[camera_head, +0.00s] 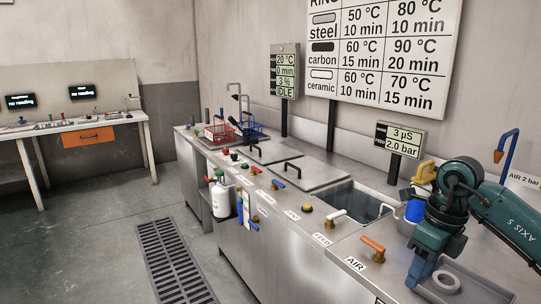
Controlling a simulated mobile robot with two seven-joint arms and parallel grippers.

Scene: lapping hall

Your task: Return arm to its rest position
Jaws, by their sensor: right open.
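My right arm comes in from the right edge, teal with dark joints, and bends down over the steel counter (345,258). My right gripper (418,275) points down at the front right of the counter, just left of a grey ring-shaped object (447,281). It is open, and I see nothing held in it. Whether its tips touch the counter is hard to tell. My left arm and gripper are not in view.
An open sink (350,205), a blue cup (414,211) and an orange-handled AIR valve (373,246) are near my right arm. Red (220,132) and blue (252,130) baskets stand farther back. The floor left of the counter is open, with a drain grate (172,262).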

